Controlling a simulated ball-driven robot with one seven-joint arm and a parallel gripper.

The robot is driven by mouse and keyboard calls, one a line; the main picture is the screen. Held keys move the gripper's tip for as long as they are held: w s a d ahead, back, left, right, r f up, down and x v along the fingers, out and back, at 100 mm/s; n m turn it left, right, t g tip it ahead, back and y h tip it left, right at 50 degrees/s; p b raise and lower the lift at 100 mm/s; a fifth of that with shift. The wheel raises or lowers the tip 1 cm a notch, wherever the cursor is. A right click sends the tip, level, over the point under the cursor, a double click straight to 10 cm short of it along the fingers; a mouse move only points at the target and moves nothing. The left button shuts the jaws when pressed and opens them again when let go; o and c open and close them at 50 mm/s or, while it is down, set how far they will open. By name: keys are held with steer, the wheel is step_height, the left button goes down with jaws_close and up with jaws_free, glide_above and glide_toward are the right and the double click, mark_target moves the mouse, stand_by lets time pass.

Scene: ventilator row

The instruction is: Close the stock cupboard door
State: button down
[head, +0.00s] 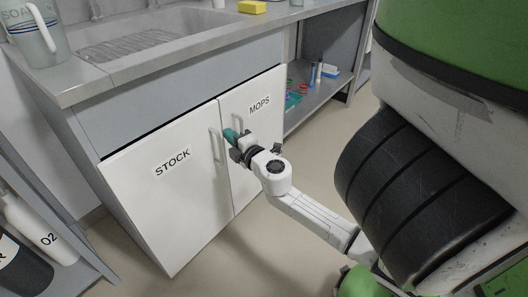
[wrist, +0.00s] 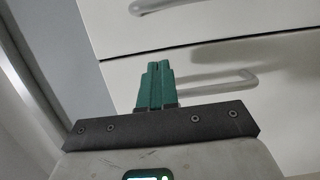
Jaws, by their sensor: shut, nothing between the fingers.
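The stock cupboard door (head: 163,190) is a white panel labelled STOCK at the left of the cupboard front in the head view. It looks flush, or nearly so, with the MOPS door (head: 262,125) beside it. Its upright bar handle (head: 214,146) is near its right edge. My gripper (head: 230,135), with green fingers, is just right of that handle, near the seam between the doors. In the wrist view my fingers (wrist: 156,68) are together and empty, pointing at pale panels. A bar handle (wrist: 225,82) lies right of them. Contact with the door cannot be told.
A grey counter with a sink (head: 140,40) overhangs the doors. A rack with gas cylinders (head: 40,235) stands at the left. An open shelf (head: 310,100) with small items is at the right. The floor before the doors is clear.

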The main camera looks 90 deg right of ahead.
steer(key=s+d+b+v, duration=0.1)
steer(key=b+v, duration=0.1)
steer(key=v, duration=0.9)
steer(key=shift+s+d, duration=0.25)
steer(key=shift+s, duration=0.1)
steer(key=shift+f, duration=0.1)
